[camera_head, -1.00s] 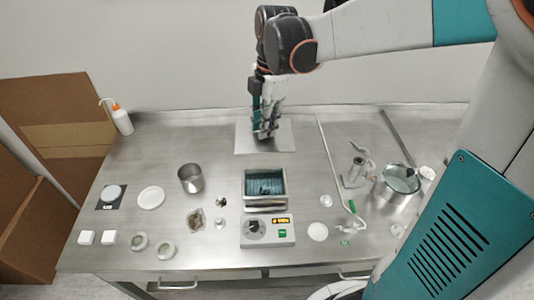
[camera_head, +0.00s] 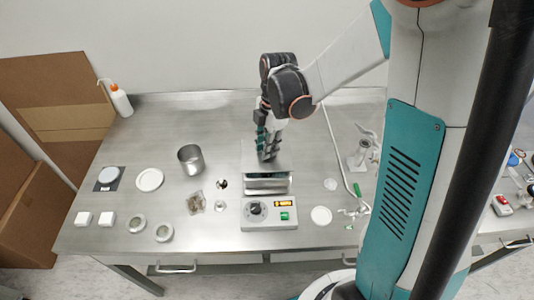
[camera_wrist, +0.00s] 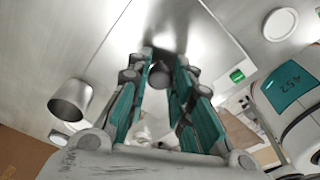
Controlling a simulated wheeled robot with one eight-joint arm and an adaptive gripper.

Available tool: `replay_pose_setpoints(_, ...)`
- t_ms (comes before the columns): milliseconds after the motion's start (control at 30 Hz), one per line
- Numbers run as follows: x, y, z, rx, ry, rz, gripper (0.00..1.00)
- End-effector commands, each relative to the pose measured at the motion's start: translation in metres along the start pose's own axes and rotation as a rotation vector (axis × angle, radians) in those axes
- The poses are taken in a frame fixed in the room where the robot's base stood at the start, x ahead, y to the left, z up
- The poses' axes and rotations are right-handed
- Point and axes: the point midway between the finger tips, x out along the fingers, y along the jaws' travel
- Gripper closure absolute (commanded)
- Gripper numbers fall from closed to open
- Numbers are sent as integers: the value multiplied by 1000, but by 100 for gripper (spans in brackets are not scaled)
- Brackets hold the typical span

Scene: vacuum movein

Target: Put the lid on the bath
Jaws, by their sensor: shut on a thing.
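The bath (camera_head: 268,189) is a rectangular metal basin behind a white control box on the bench. The lid (camera_head: 252,153) is a flat metal plate, held over the back part of the bath. In the wrist view the lid (camera_wrist: 205,45) fills the upper middle, with its dark round knob (camera_wrist: 160,75) between the fingers. My gripper (camera_head: 268,157) is shut on this knob; it also shows in the wrist view (camera_wrist: 160,72). The front of the bath shows below the lid. I cannot tell whether the lid touches the rim.
The control box (camera_head: 268,213) has a dial, an orange display and a green button. A metal beaker (camera_head: 191,160) stands to the left, with white dishes and small jars beyond. A metal stand (camera_head: 362,150) is at the right, near my arm. The bench behind the bath is clear.

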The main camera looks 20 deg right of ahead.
Motion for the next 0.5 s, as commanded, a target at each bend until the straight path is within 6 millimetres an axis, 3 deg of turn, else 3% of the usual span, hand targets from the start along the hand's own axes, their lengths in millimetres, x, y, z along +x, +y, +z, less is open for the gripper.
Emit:
replay_pose_setpoints(200, 32, 1, 4, 0, 0, 0, 100)
replay_pose_setpoints(500, 33, 0, 4, 0, 0, 0, 100)
